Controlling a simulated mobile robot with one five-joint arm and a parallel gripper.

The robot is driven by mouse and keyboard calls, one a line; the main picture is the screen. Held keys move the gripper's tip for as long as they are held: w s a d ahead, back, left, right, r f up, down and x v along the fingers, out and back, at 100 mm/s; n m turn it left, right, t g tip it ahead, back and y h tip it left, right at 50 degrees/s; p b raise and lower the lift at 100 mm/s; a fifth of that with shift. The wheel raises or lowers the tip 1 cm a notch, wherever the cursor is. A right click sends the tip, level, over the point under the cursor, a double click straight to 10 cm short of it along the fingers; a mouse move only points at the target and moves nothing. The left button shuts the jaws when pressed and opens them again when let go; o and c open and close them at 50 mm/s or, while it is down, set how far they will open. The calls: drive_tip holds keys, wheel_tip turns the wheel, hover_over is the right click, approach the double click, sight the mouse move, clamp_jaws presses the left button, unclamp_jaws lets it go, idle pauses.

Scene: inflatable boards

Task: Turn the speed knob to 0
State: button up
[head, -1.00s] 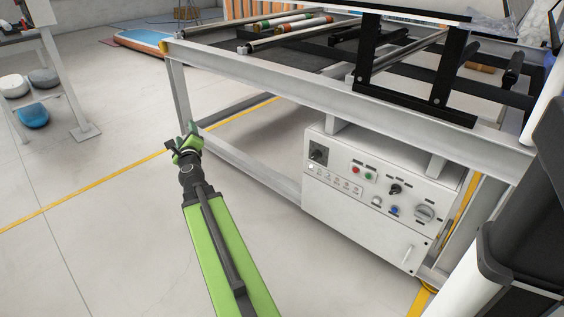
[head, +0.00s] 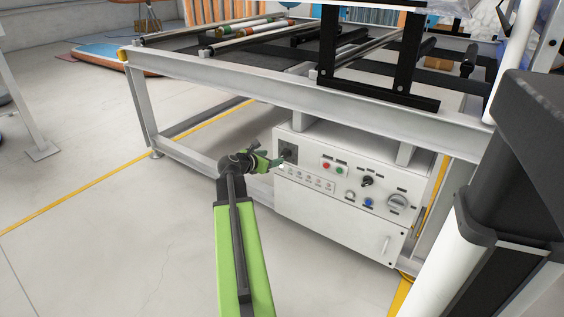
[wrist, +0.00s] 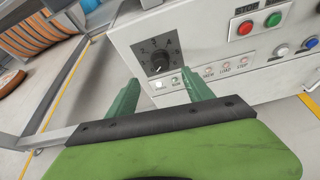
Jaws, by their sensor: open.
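The white control box (head: 330,228) hangs under the steel frame. At its upper left is a dark square dial plate with a black knob (head: 288,152). In the wrist view the same knob (wrist: 157,63) sits on a plate with numbers around it; I take it for the speed knob, though no name is readable. Its exact pointer setting is too small to read. My gripper (head: 272,161) is just left of this plate in the head view. In the wrist view my gripper (wrist: 162,88) is open, its two green fingers apart, the knob beyond them and not held.
Red (head: 326,166) and green (head: 339,171) buttons, a small black knob (head: 367,181), a blue button (head: 369,202) and a large grey switch (head: 397,202) share the panel. The frame's beam (head: 300,99) runs above the box. Open floor lies left.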

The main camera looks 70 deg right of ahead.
sight(282, 154)
drive_tip(key=b+x, duration=0.3)
drive_tip(key=x, duration=0.6)
drive_tip(key=shift+s+d+f, duration=0.1)
drive_tip(key=shift+d+f, duration=0.1)
drive_tip(key=shift+d, duration=0.05)
clamp_jaws()
drive_tip(key=shift+w+r+n+g, duration=0.1)
drive_tip(key=shift+w+n+g, duration=0.1)
drive_tip(key=shift+n+g, duration=0.25)
